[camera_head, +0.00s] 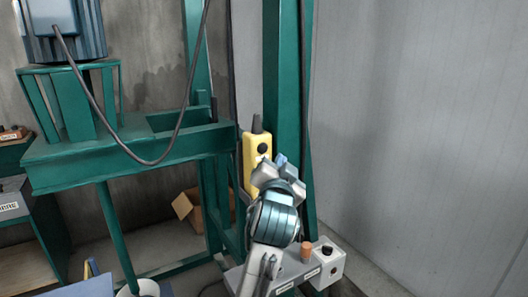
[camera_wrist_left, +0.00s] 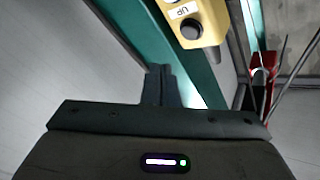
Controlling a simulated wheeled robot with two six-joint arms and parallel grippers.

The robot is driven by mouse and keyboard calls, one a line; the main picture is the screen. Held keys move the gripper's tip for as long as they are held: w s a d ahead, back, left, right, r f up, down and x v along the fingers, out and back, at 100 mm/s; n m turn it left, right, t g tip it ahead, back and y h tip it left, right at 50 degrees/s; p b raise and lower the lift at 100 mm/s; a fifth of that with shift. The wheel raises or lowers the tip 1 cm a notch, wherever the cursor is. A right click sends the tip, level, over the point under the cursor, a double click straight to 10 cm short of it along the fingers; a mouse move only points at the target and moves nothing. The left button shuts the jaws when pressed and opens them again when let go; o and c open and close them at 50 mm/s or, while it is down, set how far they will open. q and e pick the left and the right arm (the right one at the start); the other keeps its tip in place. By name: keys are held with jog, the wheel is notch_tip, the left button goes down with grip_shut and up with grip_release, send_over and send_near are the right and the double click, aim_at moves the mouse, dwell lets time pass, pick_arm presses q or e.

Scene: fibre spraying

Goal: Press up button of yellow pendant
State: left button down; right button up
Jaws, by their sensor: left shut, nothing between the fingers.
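The yellow pendant (camera_head: 249,158) hangs upright beside a green post in the head view. Its upper black button (camera_head: 262,148) shows; its lower part is partly hidden by my left gripper (camera_head: 270,168). In the left wrist view the end of the pendant (camera_wrist_left: 211,14) shows at the top, with a black button (camera_wrist_left: 191,29) next to a label reading UP (camera_wrist_left: 183,10). My left gripper's closed fingers (camera_wrist_left: 161,84) are empty, below and left of that button in the picture, with a visible gap. My right gripper is not in view.
A green steel frame (camera_head: 130,150) with a motor (camera_head: 62,28) and hanging cable stands left. A cardboard box (camera_head: 188,207) lies behind. Grey wall panels (camera_head: 420,120) fill the right.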

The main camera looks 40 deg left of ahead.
aim_at(263, 149)
pick_arm(q)
jog(key=shift+w+a, duration=0.25)
jog(key=shift+a, duration=0.4)
jog(key=shift+w+a, duration=0.3)
jog(key=shift+a, duration=0.35)
jog(key=shift+w+a, duration=0.25)
jog(key=shift+a, duration=0.4)
dwell(0.6)
jog(key=shift+w+a, duration=0.15)
jog(key=shift+a, duration=0.25)
